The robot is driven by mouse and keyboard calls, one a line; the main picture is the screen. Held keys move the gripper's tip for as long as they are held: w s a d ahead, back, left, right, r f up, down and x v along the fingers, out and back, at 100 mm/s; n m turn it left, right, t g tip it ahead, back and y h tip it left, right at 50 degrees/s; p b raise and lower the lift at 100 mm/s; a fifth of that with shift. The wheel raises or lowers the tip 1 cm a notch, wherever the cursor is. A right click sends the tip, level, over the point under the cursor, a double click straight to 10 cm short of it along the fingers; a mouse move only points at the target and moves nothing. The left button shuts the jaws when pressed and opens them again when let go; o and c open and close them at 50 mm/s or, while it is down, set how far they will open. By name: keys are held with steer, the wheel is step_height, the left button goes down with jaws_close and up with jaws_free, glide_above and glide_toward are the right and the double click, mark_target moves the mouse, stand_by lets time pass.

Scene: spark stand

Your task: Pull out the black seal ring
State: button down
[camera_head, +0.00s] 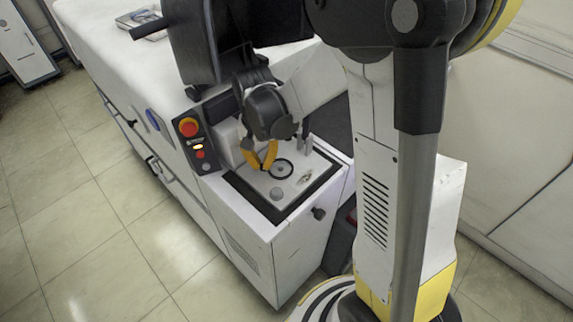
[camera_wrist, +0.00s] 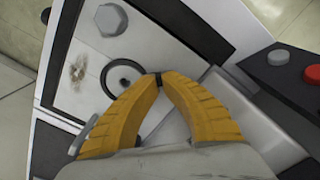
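The black seal ring (camera_wrist: 104,73) lies around a small hole in the light metal top plate of the spark stand (camera_wrist: 72,98). In the head view, the ring (camera_head: 291,171) is on the plate, just right of my fingertips. My gripper (camera_head: 263,167) points down at the plate, its yellow fingers bowed and their tips together. In the wrist view, my gripper (camera_wrist: 158,78) has its dark tips meeting just right of the ring's edge. I see nothing held between them. The tips' height above the plate is hard to tell.
A grey hexagonal knob (camera_wrist: 111,19) stands on the plate near the ring; it also shows in the head view (camera_head: 277,193). A dark smudge (camera_wrist: 78,70) marks the plate. A control panel with a red button (camera_head: 188,127) is left of my gripper. Tiled floor (camera_head: 110,240) is clear.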

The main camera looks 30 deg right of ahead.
steer(key=shift+r, duration=0.1)
steer(key=shift+r+p, duration=1.3)
steer(key=shift+r, duration=0.5)
